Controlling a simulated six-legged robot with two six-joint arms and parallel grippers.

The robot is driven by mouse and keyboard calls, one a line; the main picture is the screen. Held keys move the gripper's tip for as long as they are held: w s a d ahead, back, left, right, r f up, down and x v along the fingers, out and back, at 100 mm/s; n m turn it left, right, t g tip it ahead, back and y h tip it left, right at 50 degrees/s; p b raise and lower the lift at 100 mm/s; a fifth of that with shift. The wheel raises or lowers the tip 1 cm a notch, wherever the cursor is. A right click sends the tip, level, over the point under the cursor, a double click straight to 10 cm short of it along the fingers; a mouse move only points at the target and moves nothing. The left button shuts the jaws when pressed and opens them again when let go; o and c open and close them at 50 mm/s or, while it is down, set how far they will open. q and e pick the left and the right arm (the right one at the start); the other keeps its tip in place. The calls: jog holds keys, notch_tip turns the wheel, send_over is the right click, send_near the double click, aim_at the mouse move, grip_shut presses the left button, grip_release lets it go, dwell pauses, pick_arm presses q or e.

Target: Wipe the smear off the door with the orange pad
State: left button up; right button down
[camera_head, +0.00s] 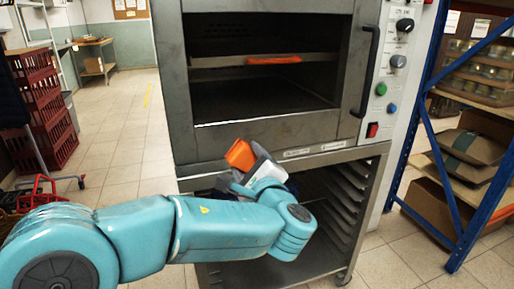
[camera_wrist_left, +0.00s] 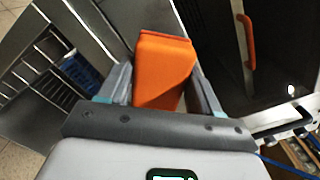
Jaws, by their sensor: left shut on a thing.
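The oven door (camera_head: 250,135) is shut, with a dark window and a long handle (camera_head: 369,70) on its right. An orange streak (camera_head: 274,59) shows across the upper half of the window, seemingly the smear; I cannot tell for certain that it lies on the glass. It also shows in the left wrist view (camera_wrist_left: 249,45). In the wrist view the block-shaped pad (camera_wrist_left: 163,68) sits between both fingers. My right gripper is not in view.
A control panel (camera_head: 390,100) with knobs and buttons flanks the door. An open rack (camera_head: 345,205) stands below the oven. Blue shelving (camera_head: 432,130) with jars and boxes is at right, red crates (camera_head: 40,105) at left. The floor between crates and oven is clear.

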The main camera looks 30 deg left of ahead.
aim_at(235, 137)
pick_arm(q)
jog(key=shift+x, duration=3.55)
jog(key=shift+x, duration=1)
